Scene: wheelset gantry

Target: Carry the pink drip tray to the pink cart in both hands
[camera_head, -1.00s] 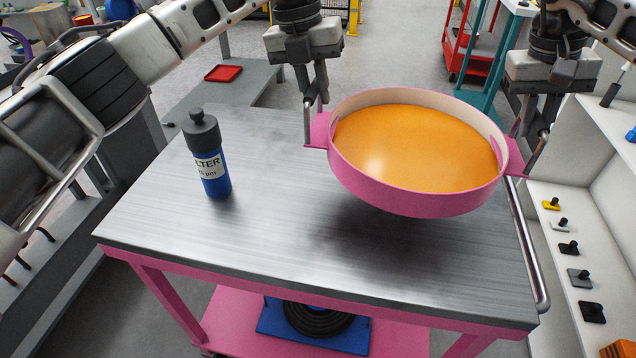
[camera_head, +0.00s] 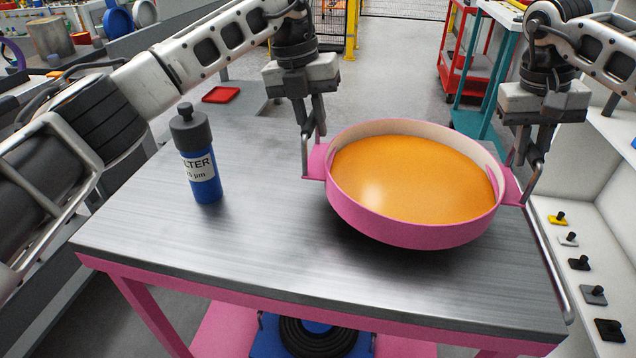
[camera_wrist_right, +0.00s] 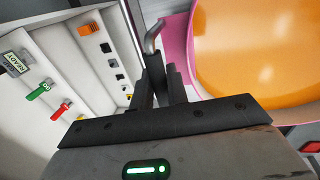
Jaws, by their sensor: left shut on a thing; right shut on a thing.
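The round pink drip tray (camera_head: 400,231) holds orange liquid (camera_head: 415,180) and looks roughly level. It is over the right part of the steel top (camera_head: 240,245) of the pink cart (camera_head: 330,318), a dark shadow beneath it; I cannot tell whether a small gap remains. My left gripper (camera_head: 313,145) is shut on the tray's left handle. My right gripper (camera_head: 527,165) is shut on the right handle. In the right wrist view, the right gripper (camera_wrist_right: 163,85) is at the pink handle beside the orange liquid.
A blue filter bottle (camera_head: 202,165) with a dark cap stands on the cart's left part. A cart rail (camera_head: 553,265) runs along the right edge. A white shelf unit (camera_head: 570,205) with small parts stands at right. The cart top's front left is clear.

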